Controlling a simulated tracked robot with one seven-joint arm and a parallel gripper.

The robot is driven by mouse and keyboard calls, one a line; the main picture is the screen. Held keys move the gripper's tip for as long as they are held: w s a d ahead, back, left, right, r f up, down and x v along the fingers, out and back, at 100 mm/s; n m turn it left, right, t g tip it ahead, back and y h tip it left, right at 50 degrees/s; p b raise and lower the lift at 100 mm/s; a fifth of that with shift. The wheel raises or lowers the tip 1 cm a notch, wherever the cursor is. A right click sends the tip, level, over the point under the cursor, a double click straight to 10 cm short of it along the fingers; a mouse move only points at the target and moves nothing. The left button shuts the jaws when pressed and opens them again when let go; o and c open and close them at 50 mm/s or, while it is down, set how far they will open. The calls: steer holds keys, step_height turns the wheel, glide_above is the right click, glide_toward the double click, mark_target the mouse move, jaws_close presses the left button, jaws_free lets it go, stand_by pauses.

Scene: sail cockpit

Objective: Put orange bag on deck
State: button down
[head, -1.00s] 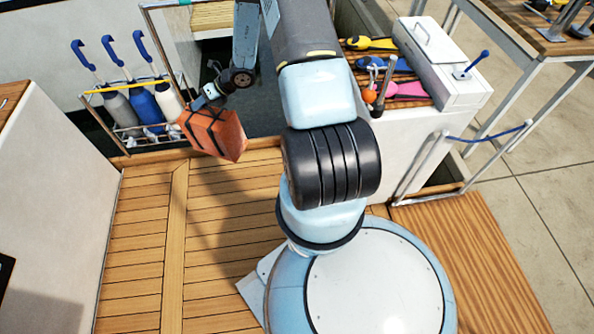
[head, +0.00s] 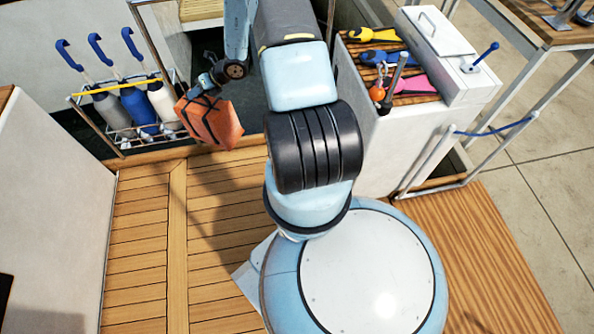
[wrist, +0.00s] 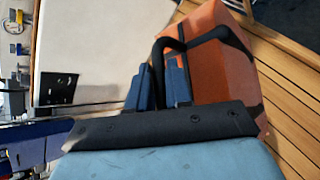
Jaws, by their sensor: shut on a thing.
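The orange bag (head: 212,122) has dark straps and hangs tilted from my gripper (head: 207,82), above the far end of the wooden deck (head: 222,205). In the wrist view the orange bag (wrist: 215,62) is beyond the fingers, with its black handle looped at them. My gripper (wrist: 160,75) is shut on that handle. The bag's underside looks clear of the planks, though the exact height is hard to judge. My arm does not cover the bag in the head view.
A wire rack with several blue-handled bottles (head: 135,105) stands left of the bag. A white wall (head: 55,190) borders the deck at left. The near planks left of my base are clear.

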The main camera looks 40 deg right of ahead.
steer(key=s+d+f+m+t+h, duration=0.2)
steer(key=s+d+f+m+h, duration=0.15)
steer(key=d+f, duration=0.95)
steer(key=s+d+f+m+t+h, duration=0.25)
steer(key=s+d+f+m, duration=0.2)
steer(key=d+f, duration=0.8)
steer(key=s+d+f+m+h, duration=0.2)
steer(key=s+d+f+h, duration=0.1)
steer(key=s+d+f, duration=0.45)
steer(key=s+a+r, duration=0.3)
steer(key=s+a, duration=0.2)
steer(key=s, duration=0.6)
steer(key=w+d+f, duration=0.7)
steer(key=w+f, duration=0.5)
steer(key=shift+d+f+m, duration=0.3)
steer(key=shift+m, duration=0.1)
